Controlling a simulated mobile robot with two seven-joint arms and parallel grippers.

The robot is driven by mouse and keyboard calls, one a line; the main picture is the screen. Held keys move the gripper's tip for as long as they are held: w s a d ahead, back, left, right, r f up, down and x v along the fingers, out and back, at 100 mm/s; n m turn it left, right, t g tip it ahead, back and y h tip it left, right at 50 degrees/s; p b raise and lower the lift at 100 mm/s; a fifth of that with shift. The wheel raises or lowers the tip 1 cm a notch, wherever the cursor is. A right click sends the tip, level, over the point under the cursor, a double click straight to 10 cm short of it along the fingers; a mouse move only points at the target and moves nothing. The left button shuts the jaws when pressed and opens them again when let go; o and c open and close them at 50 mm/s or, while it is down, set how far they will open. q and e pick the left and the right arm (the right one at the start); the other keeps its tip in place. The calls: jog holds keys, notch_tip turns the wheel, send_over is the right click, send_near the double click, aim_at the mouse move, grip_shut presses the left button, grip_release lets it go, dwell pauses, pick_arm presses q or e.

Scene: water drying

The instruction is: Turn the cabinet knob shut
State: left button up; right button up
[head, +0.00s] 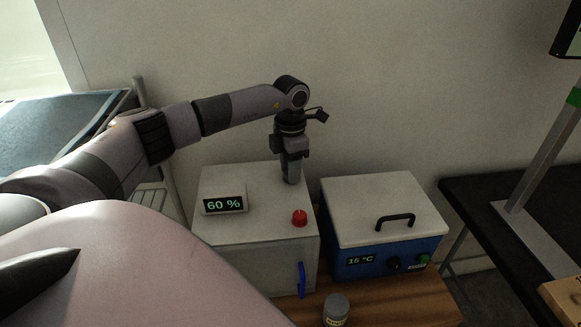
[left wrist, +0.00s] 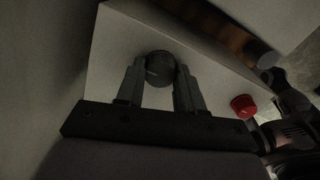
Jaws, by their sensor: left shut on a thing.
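The white cabinet (head: 255,215) stands on the wooden table, with a "60 %" display (head: 223,204) and a red button (head: 300,218) on its top. My left gripper (head: 291,180) points straight down at the back right of the cabinet top. In the left wrist view the dark round knob (left wrist: 160,68) sits between the two fingers of my left gripper (left wrist: 160,75), which is shut on it. A pale line marks the knob's face. The red button also shows in the left wrist view (left wrist: 243,106). In the head view the gripper hides the knob. My right gripper is not in view.
A blue box (head: 385,250) with a white lid, a black handle and a "15 °C" display stands right of the cabinet. A blue handle (head: 301,279) is on the cabinet's front. A small grey-lidded jar (head: 336,308) stands on the wooden table (head: 400,300) in front.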

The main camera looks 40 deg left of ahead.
pick_arm(q)
jog(key=shift+a+r, duration=0.1)
jog(key=o, duration=1)
jog(key=shift+o, duration=0.2)
jog(key=shift+r+b, duration=0.55)
jog(key=shift+r, duration=3)
